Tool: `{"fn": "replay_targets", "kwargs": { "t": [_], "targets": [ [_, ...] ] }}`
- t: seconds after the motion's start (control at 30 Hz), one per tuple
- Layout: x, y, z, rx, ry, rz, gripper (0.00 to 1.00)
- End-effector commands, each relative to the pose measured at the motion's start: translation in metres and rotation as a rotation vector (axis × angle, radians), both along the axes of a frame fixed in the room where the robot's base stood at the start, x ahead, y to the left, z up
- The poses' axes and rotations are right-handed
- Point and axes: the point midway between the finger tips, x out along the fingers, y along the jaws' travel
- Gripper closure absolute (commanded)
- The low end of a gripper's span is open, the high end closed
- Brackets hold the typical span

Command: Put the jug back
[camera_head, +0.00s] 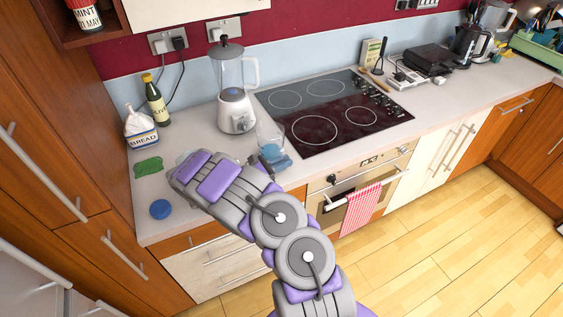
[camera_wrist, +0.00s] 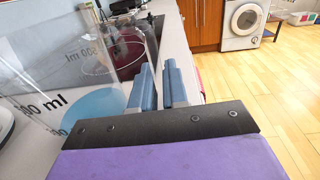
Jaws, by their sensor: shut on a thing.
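The jug is a clear measuring jug with ml markings and a blue lower part. In the head view the jug (camera_head: 271,141) is upright at the counter's front, left of the hob. In the wrist view the jug (camera_wrist: 88,75) fills the left side, close to the fingers. My gripper (camera_head: 265,165) is at the jug's near side, partly hidden by my arm. In the wrist view my gripper (camera_wrist: 158,85) has its two blue-grey fingers at the jug's right side, shut on it. The exact grip spot is unclear, and I cannot tell whether the jug's base touches the counter.
A blender (camera_head: 234,95) stands behind the jug. The black hob (camera_head: 335,112) is to the right. An olive oil bottle (camera_head: 157,100), a bread bag (camera_head: 140,128), a green cloth (camera_head: 148,166) and a blue lid (camera_head: 160,209) are on the left. A green dish rack (camera_head: 535,48) stands far right.

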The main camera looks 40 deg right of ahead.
Motion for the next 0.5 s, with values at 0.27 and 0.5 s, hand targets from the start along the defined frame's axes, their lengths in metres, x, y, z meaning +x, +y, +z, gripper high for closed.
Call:
{"fn": "replay_targets", "kwargs": {
  "t": [0.27,0.5],
  "targets": [
    [0.001,0.007,0.002,-0.006,0.000,0.004,1.00],
    [0.000,-0.004,-0.004,0.006,0.000,0.001,1.00]
  ]
}}
